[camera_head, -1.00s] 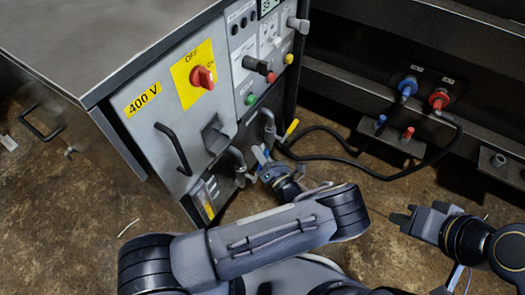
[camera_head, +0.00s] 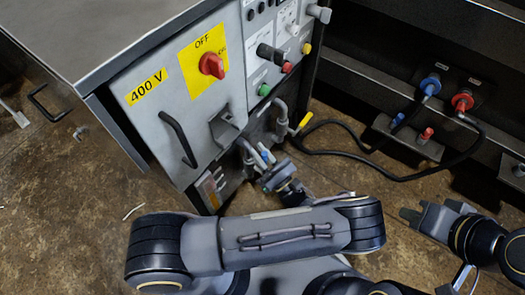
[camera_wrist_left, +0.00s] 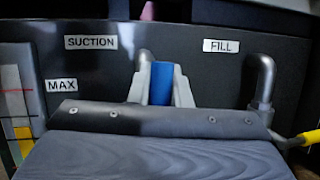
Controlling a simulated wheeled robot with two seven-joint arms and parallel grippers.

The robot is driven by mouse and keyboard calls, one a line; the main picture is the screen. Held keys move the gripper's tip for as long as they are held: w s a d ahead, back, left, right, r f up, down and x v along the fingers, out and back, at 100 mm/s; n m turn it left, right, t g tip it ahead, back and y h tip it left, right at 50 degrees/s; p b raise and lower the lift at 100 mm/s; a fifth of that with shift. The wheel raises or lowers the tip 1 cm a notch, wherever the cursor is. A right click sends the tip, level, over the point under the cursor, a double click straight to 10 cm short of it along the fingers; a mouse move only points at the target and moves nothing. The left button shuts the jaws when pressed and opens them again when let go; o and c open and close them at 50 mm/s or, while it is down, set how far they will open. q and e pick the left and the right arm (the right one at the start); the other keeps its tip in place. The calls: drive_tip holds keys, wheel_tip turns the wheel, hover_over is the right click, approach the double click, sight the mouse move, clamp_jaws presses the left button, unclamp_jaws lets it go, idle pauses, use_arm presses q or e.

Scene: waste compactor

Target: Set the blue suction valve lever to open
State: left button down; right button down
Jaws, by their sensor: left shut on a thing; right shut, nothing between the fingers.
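The blue suction valve lever (camera_wrist_left: 161,84) stands upright below the SUCTION label (camera_wrist_left: 91,42) in the left wrist view. My left gripper (camera_wrist_left: 162,90) is shut on it, with one grey finger on each side. In the head view my left gripper (camera_head: 264,158) is low at the front of the grey cabinet, beside the suction pipe (camera_head: 248,155); the lever is mostly hidden there. The valve body is hidden behind the gripper. My right gripper (camera_head: 411,222) is shut and empty, above the floor at the right.
The yellow fill lever (camera_head: 305,121) on its pipe (camera_head: 282,115) is close to the right of my left gripper. Black hoses (camera_head: 340,150) run to blue (camera_head: 430,85) and red (camera_head: 462,101) couplings. The grey cabinet (camera_head: 150,125) has a black handle (camera_head: 176,139).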

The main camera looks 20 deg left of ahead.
use_arm(q)
drive_tip(key=shift+s+n, duration=0.15)
drive_tip(key=shift+n, duration=0.15)
drive_tip(key=c, duration=1.3)
unclamp_jaws()
drive_tip(key=shift+c, duration=0.2)
use_arm(e)
drive_tip(key=shift+f, duration=0.1)
